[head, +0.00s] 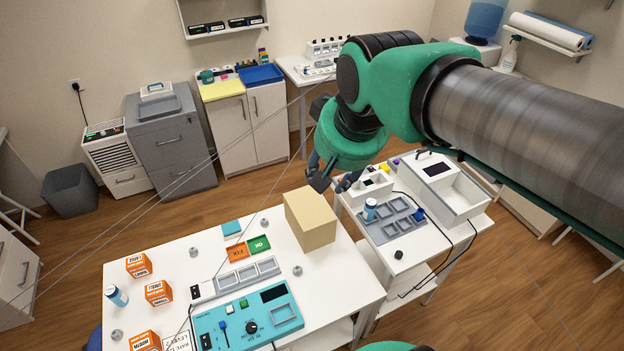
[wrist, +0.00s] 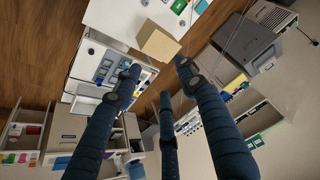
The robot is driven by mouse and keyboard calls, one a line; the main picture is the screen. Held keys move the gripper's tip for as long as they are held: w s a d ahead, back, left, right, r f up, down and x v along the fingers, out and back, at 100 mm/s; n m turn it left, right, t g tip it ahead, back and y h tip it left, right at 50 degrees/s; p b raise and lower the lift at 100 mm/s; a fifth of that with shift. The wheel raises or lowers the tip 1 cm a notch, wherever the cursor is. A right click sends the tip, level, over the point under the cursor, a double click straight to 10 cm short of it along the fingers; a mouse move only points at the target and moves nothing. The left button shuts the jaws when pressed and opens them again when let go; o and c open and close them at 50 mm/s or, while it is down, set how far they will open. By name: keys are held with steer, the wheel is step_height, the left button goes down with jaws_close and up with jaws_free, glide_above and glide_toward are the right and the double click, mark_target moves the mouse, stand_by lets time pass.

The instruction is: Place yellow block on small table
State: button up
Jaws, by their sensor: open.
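A small yellow piece (head: 384,167) shows beside a purple piece near the back of the small white table (head: 428,243); it may be the yellow block, but it is too small to be sure. My gripper (head: 334,182) is open, with nothing seen between its fingers, above the left back part of that table and right of a tan box. In the wrist view my gripper (wrist: 158,76) shows several dark fingers spread apart. The tan box (head: 311,220) stands on the larger white table, and it also shows beyond the fingertips in the wrist view (wrist: 159,43).
The small table carries a grey compartment tray (head: 383,231), a white device (head: 432,170) and a dark cable. The larger table (head: 205,262) holds orange boxes (head: 158,292), a teal panel (head: 230,325) and small grey knobs. A yellow mat (head: 222,88) lies on a cabinet behind.

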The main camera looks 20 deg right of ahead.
steer(key=s+a+f+n, duration=0.2)
steer(key=s+f, duration=0.1)
steer(key=s, duration=0.4)
steer(key=shift+s+a+t, duration=0.15)
steer(key=shift+a+t, duration=0.15)
steer(key=shift+f, duration=0.1)
step_height(320, 180, down, 8)
steer(key=b, duration=0.8)
